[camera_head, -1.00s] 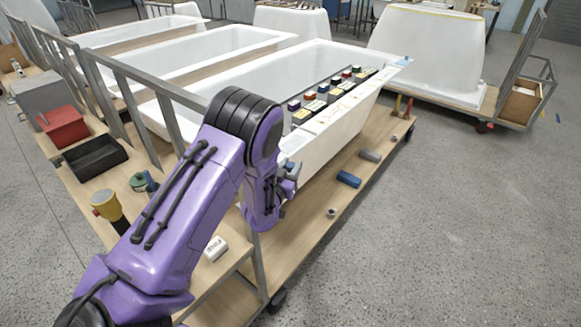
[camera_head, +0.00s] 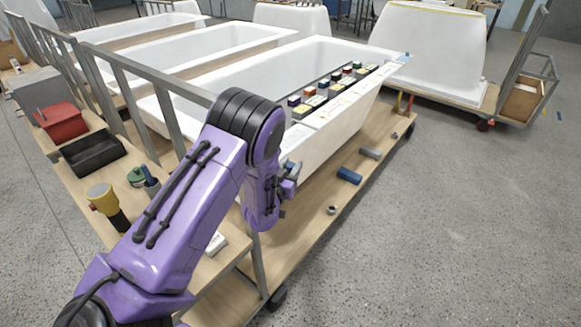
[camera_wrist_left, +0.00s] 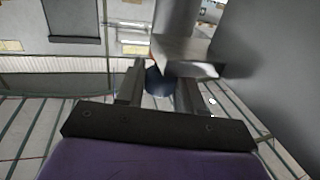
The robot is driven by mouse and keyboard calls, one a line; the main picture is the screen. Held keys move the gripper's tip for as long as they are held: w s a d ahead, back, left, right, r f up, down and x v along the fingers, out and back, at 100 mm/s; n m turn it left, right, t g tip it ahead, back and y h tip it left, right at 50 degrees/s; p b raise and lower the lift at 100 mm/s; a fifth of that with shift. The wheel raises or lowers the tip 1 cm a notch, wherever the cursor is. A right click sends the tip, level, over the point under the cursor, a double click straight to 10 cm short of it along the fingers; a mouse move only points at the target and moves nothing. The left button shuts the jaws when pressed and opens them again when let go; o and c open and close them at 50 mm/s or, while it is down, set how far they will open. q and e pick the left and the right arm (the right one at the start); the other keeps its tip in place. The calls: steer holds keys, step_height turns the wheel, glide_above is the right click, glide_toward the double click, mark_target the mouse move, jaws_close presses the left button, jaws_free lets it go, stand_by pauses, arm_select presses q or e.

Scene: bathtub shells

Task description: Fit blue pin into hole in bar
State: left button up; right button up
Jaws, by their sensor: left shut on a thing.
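My left gripper (camera_head: 288,178) is at the end of the purple arm, beside the near outer wall of the closest bathtub. In the left wrist view its two fingers (camera_wrist_left: 158,88) are shut on a dark blue rounded piece, the blue pin (camera_wrist_left: 157,82). A pale grey blocky part (camera_wrist_left: 185,68) lies just beyond the pin, and I cannot tell whether they touch. No hole is clear in either view. A dark strip with several coloured blocks (camera_head: 322,91) runs along the tub's rim; I cannot tell whether it is the bar. My right gripper is out of view.
The white bathtub (camera_head: 345,122) stands on a wooden cart. A blue cylinder (camera_head: 349,175), a grey cylinder (camera_head: 370,152) and a small ring (camera_head: 332,209) lie on its deck. A red bin (camera_head: 57,120), black tray (camera_head: 92,152) and yellow-topped tool (camera_head: 104,202) stand left. Open floor is right.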

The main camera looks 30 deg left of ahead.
arm_select(q)
steer(key=shift+f, duration=0.3)
steer(key=o, duration=1.1)
steer(key=s+d+b, duration=0.2)
steer(key=s, duration=0.8)
steer(key=shift+s+b, duration=0.2)
steer(key=shift+b, duration=0.2)
